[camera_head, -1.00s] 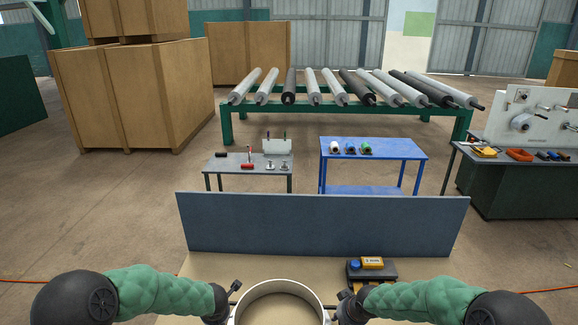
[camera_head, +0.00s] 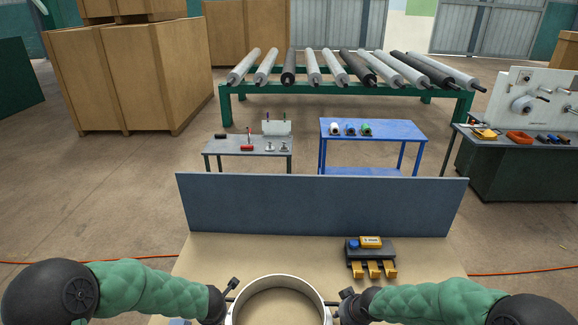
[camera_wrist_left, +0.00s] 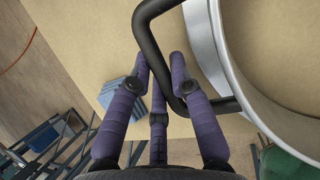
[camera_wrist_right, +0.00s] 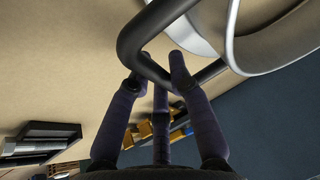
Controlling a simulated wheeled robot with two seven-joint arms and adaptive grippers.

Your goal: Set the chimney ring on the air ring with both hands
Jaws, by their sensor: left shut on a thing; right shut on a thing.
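The chimney ring (camera_head: 279,281), a pale metal hoop with black side handles, is at the bottom middle of the head view, its lower part cut off. My left gripper (camera_head: 232,292) is shut on its left handle; in the left wrist view the fingers (camera_wrist_left: 160,70) close around the black handle (camera_wrist_left: 150,40) beside the ring wall (camera_wrist_left: 208,50). My right gripper (camera_head: 342,298) is shut on the right handle; in the right wrist view the fingers (camera_wrist_right: 152,70) grip the black bar (camera_wrist_right: 140,40). The ring hangs above the tan surface. I cannot make out the air ring.
A dark block with yellow parts (camera_head: 371,256) stands on the tan table (camera_head: 225,255), right of the ring. A blue-grey panel (camera_head: 320,206) rises along the table's far edge. A blue stack (camera_wrist_left: 122,97) lies below my left gripper. Benches and a roller rack are beyond.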

